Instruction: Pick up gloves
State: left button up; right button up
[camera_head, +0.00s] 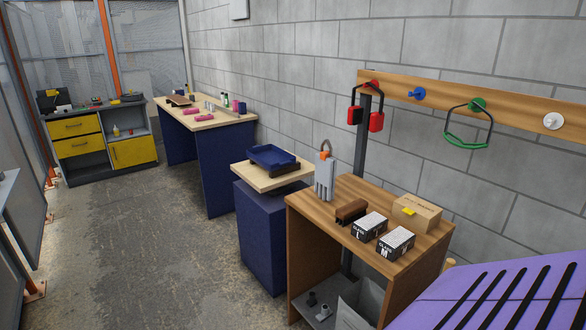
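A grey glove-like item (324,178) stands or hangs upright at the back left corner of a wooden cabinet (328,209), with an orange part at its top. Whether it is one glove or a pair cannot be told. Two black and white boxes lie on the same top: one marked L (370,226) and one marked M (396,243). Their small print looks like a glove label but is hard to read. Neither of my grippers is in view.
A cardboard box (417,213) and a brown item (351,210) share the cabinet top. Red ear muffs (376,120) hang on the wall rail (455,97). A purple slotted surface (430,312) fills the lower right. The floor (150,245) at left is clear.

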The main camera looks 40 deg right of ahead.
aim_at(325, 165)
jog(key=i+z, duration=0.25)
jog(key=i, duration=0.2)
jog(key=i+j+z, duration=0.25)
jog(key=i, duration=0.15)
jog(key=i+j+z, duration=0.3)
jog(key=i, duration=0.15)
jog(key=i+j+z, duration=0.25)
jog(key=z, duration=0.2)
jog(key=i+j+z, duration=0.45)
